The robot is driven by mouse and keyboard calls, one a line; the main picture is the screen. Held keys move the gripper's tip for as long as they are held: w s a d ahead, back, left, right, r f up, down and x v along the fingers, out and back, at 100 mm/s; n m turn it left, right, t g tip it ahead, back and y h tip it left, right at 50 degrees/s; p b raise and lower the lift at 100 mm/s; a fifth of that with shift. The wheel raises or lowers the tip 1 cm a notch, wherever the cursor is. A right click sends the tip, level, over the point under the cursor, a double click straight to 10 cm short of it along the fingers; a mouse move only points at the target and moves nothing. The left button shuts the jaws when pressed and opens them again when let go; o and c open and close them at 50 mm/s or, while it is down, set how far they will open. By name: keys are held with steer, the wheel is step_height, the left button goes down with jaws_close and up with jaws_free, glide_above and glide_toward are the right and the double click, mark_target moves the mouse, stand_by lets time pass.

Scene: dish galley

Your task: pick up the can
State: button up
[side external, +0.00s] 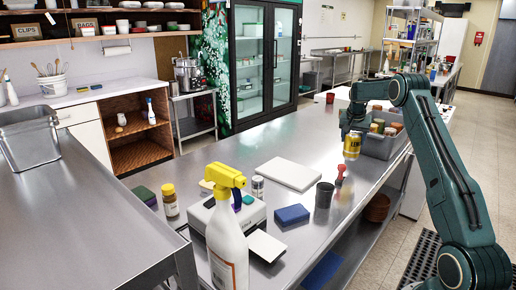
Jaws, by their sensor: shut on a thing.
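The can (351,148) is yellow with a dark label band and a pale rim. It is upright at the far part of the steel counter, beside the grey bin. My gripper (352,131) points down from above and is shut on the can's upper part. The fingers are small and dark in this view. I cannot tell for sure whether the can's bottom touches the counter.
A grey bin (376,147) with several jars stands just right of the can. A red-topped item (341,174), a dark cup (324,195), a white board (287,173), a blue sponge (292,215) and a spray bottle (226,240) stand nearer on the steel counter (262,152).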

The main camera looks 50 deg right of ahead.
steer(key=shift+r, duration=2.65)
steer(key=shift+w, duration=0.1)
